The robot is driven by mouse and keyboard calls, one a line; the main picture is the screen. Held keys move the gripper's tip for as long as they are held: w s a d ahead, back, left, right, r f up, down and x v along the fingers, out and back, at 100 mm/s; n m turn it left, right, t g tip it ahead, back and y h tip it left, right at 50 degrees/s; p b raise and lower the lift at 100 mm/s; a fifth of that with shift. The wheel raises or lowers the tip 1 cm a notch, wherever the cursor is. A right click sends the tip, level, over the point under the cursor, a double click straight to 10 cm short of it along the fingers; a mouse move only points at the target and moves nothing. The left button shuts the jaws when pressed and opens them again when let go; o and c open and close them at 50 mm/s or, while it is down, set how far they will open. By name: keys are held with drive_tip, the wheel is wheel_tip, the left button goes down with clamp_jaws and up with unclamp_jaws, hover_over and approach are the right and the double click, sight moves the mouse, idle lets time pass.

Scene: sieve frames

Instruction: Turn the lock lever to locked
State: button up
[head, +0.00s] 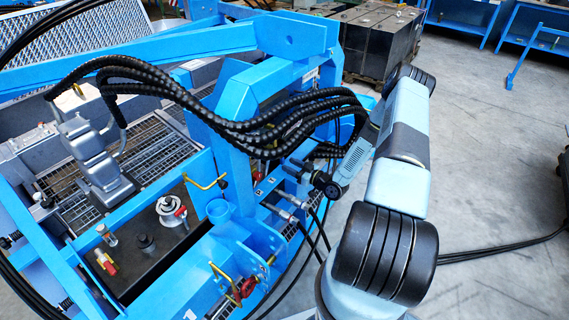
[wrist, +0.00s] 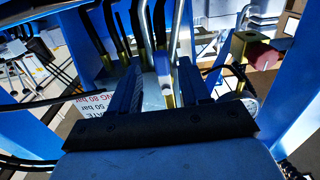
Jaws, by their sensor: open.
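My gripper (wrist: 160,82) is open in the wrist view, its two dark fingers apart. Between and beyond them are metal rods and hoses with brass-coloured fittings (wrist: 162,62); I see no clear contact. In the head view my arm reaches left to the blue frame, and the fingertips are hard to make out beside the hoses. No part is clearly marked as the lock lever. Candidates in the head view are a yellow bent handle (head: 207,183) on the frame and a red handle (head: 243,289) with yellow bars low in front.
Black ribbed hoses (head: 240,120) arch over the blue frame (head: 235,165) close to my wrist. Hose couplings (head: 285,215) stick out below. A white label with red print (wrist: 92,104) is left of the fingers. Grey floor (head: 490,150) is free at right.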

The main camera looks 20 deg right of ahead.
drive_tip(key=v, duration=0.9)
